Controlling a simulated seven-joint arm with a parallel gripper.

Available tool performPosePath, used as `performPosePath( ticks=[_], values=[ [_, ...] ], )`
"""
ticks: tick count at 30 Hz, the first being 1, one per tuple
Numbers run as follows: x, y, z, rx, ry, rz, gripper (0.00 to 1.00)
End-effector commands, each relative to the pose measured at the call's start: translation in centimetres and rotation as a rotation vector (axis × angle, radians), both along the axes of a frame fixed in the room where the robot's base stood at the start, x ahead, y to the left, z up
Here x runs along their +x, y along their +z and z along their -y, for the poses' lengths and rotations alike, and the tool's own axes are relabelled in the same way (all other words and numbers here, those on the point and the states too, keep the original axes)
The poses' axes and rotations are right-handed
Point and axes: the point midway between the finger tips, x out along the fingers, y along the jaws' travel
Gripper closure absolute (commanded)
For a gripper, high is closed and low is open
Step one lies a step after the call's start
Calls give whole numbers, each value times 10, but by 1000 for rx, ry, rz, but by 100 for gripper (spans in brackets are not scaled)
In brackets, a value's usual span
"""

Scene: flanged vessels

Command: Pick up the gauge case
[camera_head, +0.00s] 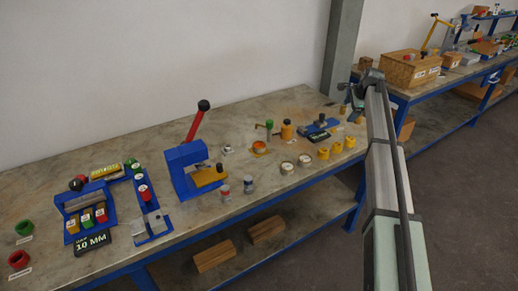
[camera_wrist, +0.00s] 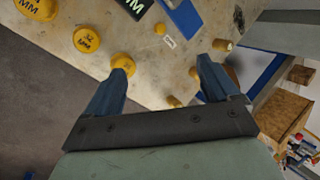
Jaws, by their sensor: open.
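My gripper (camera_head: 352,96) is above the right end of the long workbench. In the wrist view it (camera_wrist: 162,75) is open, with two blue fingers wide apart and nothing between them but bench top. The left fingertip overlaps a yellow "MM" cap (camera_wrist: 123,62) in the picture; whether they touch I cannot tell. I cannot tell for sure which thing is the gauge case. A black "MM" plate (camera_wrist: 134,7) is partly in the wrist view, beside a blue block (camera_wrist: 183,18).
A blue press with a red lever (camera_head: 187,165) stands mid-bench. A blue rack (camera_head: 83,205) and a black "10 MM" plate (camera_head: 93,242) are at left. A second bench (camera_head: 440,80) with a wooden crate (camera_head: 410,68) stands at right.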

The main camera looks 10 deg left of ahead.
Motion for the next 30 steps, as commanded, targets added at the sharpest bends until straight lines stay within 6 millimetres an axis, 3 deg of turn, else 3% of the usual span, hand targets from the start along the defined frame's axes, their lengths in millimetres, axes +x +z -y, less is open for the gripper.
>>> performPosePath(
  ticks=[1, 9, 15, 18, 24, 30],
  values=[
    [-4, -2, -34, -1, 12, -36, 12],
    [-45, -9, -176, -43, 19, -226, 12],
    [-88, -10, -271, -104, 6, -346, 12],
    [-109, -9, -308, -137, -7, -392, 12],
    [-138, -7, -353, -185, -26, -446, 12],
    [-147, -11, -363, -199, -35, -460, 12]
  ],
)
